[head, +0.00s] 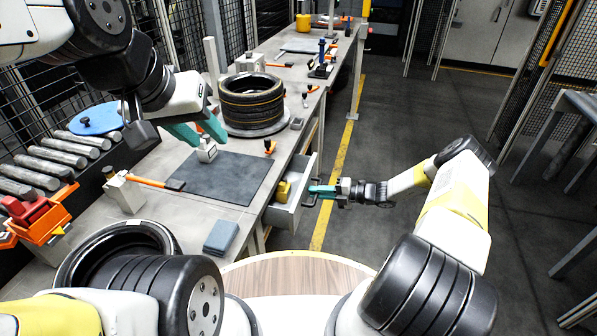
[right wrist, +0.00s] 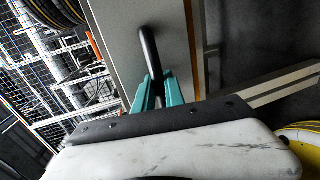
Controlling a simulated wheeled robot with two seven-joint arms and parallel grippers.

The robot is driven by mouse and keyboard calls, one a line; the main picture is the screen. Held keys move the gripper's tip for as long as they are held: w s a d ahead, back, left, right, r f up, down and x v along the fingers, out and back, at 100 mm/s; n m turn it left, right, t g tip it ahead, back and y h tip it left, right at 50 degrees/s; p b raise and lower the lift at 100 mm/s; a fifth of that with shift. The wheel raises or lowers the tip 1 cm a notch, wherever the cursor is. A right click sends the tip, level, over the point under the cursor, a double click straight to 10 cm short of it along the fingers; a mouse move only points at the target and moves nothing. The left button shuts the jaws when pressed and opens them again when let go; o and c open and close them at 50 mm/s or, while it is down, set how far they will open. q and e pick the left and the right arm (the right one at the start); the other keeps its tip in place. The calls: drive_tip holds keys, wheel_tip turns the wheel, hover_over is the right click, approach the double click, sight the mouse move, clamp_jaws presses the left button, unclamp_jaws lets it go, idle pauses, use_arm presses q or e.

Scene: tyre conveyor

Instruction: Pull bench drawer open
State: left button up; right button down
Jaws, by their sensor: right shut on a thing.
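The bench drawer (head: 283,218) is partly pulled out from the bench's right side, with a yellow object (head: 284,191) inside. My right gripper (head: 313,191) is at the drawer front, its teal fingers shut on the dark handle (head: 309,201). In the right wrist view the black bar handle (right wrist: 148,50) runs between the fingers (right wrist: 160,92), in front of the grey drawer front (right wrist: 115,35). My left gripper (head: 209,139) is open above the bench, its teal fingers spread just over a small pale block (head: 206,152). I cannot tell if they touch it.
The bench (head: 190,220) carries a dark mat (head: 225,182), stacked tyres (head: 252,100), an orange-handled hammer (head: 150,181) and a blue-grey block (head: 221,237). A roller conveyor (head: 40,165) lies left.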

drive_tip(key=f+v, duration=0.3)
drive_tip(key=v, duration=1)
drive_tip(key=shift+s+d, duration=0.25)
drive_tip(key=shift+d, duration=0.35)
drive_tip(key=shift+r, duration=0.1)
drive_tip(key=c, duration=1.4)
unclamp_jaws()
drive_tip(key=shift+c, duration=0.2)
drive_tip(key=v, duration=0.7)
drive_tip(key=shift+d, duration=0.35)
drive_tip(key=shift+s, duration=0.1)
